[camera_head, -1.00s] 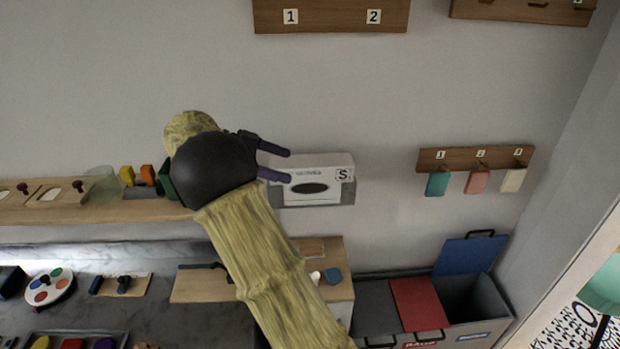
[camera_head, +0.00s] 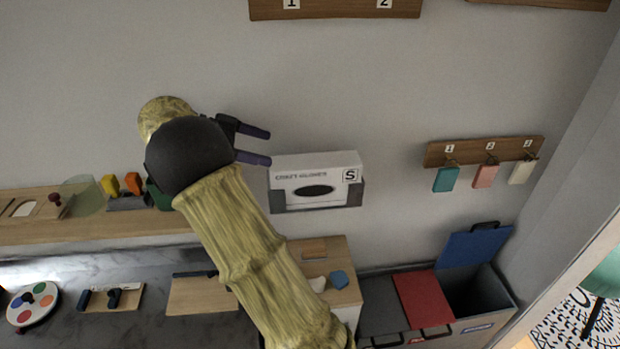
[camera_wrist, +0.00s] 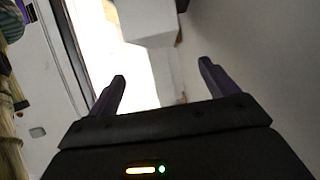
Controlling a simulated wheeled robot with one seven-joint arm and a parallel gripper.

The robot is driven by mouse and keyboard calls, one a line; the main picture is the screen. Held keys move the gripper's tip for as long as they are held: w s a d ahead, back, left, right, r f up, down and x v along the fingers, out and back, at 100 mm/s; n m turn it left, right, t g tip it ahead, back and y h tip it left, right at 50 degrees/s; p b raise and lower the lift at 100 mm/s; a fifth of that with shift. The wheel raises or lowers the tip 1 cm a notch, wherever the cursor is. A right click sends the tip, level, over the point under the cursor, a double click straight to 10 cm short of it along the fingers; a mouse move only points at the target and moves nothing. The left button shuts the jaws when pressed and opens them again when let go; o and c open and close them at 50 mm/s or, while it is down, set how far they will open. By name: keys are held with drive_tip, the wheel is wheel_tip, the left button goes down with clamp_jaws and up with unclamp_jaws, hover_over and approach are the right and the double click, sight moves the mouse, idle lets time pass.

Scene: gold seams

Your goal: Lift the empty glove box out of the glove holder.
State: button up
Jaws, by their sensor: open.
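The white glove box (camera_head: 300,165), marked S and with a dark oval opening, sits in the grey glove holder (camera_head: 356,194) on the wall. Its top stands above the holder's sides; whether it is empty cannot be seen. My gripper (camera_head: 269,147) is open, with nothing visible between its two purple fingers. In the wrist view my open gripper (camera_wrist: 162,70) points toward a pale block at the top, which I cannot identify for sure.
A wooden shelf (camera_head: 100,230) with coloured blocks runs left of the holder. A hook rail (camera_head: 485,150) with coloured tags hangs to the right. Bins with a red lid (camera_head: 424,298) and a raised blue lid (camera_head: 474,247) stand below right.

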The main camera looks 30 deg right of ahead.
drive_tip(key=p, duration=0.2)
approach(313, 161)
drive_tip(key=d, duration=0.1)
drive_tip(key=s+d, duration=0.1)
drive_tip(key=shift+s+d+f, duration=0.2)
drive_tip(key=shift+s+d, duration=0.15)
drive_tip(key=shift+d+f, duration=0.3)
drive_tip(key=p+x, duration=0.3)
drive_tip(key=x, duration=0.1)
drive_tip(key=shift+d+f, duration=0.25)
drive_tip(key=shift+d, duration=0.05)
drive_tip(key=shift+s+d+f, duration=0.15)
drive_tip(key=shift+f, duration=0.05)
drive_tip(key=shift+d, duration=0.1)
